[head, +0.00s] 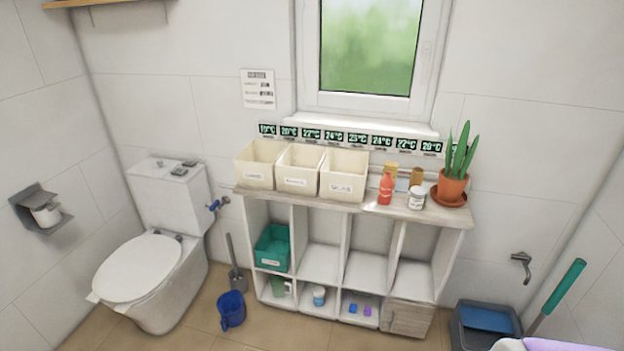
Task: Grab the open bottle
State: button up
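Several bottles and jars stand on the right half of the wooden shelf top (400,206). A red bottle (385,190) is in front, with a white jar (417,197) to its right. An amber container (391,169) and a brown one (416,177) stand behind them. A small white-and-blue container (319,296) sits in a lower compartment. At this size I cannot tell which bottle is open. My gripper does not show in this view.
Cream bins (343,188) fill the shelf top's left half. A potted plant (453,187) stands at its right end. A teal bin (272,249) sits in a compartment.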

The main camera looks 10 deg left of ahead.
aim_at(386, 182)
jog(key=i+j, duration=0.2)
jog(key=i, duration=0.35)
jog(key=i+j, duration=0.15)
jog(key=i, duration=0.4)
jog(key=i+j, duration=0.2)
jog(key=i, duration=0.35)
jog(key=k+u, duration=0.45)
jog(key=u, duration=0.2)
jog(key=k+u, duration=0.35)
jog(key=i, duration=0.1)
